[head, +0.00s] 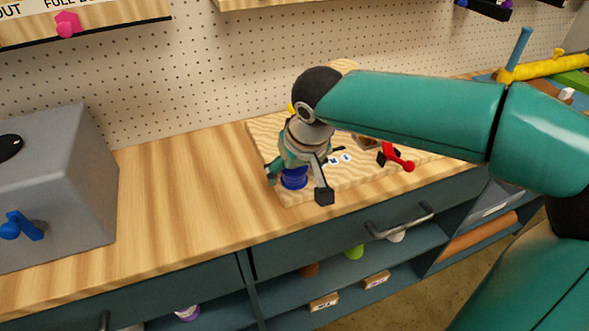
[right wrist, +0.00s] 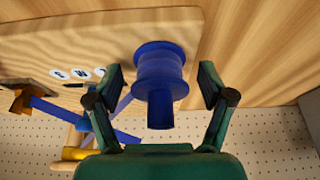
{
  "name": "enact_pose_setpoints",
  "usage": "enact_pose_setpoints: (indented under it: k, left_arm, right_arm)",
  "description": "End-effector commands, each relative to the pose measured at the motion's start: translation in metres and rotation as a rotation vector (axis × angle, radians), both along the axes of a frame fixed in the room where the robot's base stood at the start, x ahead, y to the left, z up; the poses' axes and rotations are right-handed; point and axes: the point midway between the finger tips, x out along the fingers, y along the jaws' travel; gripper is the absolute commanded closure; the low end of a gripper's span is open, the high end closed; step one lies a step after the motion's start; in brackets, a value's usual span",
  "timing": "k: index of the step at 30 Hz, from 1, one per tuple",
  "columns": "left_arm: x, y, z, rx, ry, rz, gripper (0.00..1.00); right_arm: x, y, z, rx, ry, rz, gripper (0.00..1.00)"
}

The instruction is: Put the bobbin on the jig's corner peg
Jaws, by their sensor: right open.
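The blue bobbin (head: 293,179) stands near the front left corner of the wooden jig board (head: 290,197). In the right wrist view the bobbin (right wrist: 160,66) shows flanges and a narrower blue cylinder pointing towards the camera. Whether that cylinder is the peg or part of the bobbin I cannot tell. My right gripper (head: 296,183) is open, and its fingers (right wrist: 160,84) are on either side of the bobbin with a gap on both sides. The bobbin's base is hard to see. My left gripper is not in view.
A red toggle clamp (head: 395,156) and white round labels (head: 340,158) are on the board. A grey box (head: 60,185) with a blue handle stands at the left. The bench (head: 185,195) between box and board is clear. A pegboard wall (head: 200,85) closes the back.

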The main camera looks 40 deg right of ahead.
Motion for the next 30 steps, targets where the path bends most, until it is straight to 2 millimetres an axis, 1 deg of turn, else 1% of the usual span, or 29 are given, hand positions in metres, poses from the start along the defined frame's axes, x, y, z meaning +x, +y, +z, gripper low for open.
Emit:
enact_pose_setpoints:
  k: [4,8,11,21,25,30]
  left_arm:
    - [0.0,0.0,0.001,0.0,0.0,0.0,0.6]
    - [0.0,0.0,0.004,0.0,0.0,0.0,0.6]
    - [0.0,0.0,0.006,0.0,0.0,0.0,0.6]
    - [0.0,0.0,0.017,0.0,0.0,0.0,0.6]
    - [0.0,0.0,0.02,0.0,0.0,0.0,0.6]
    - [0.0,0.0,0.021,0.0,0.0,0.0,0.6]
  right_arm:
    - [0.0,0.0,0.002,0.0,0.0,0.0,0.2]
    - [-0.002,0.001,0.009,0.0,-0.003,0.0,0.2]
    - [-0.007,0.002,0.023,0.001,-0.005,0.001,0.2]
    - [-0.032,0.008,0.086,0.001,-0.005,0.001,0.2]
    - [-0.039,0.009,0.103,0.0,-0.003,0.0,0.2]
    - [-0.044,0.01,0.113,0.0,-0.001,-0.001,0.2]
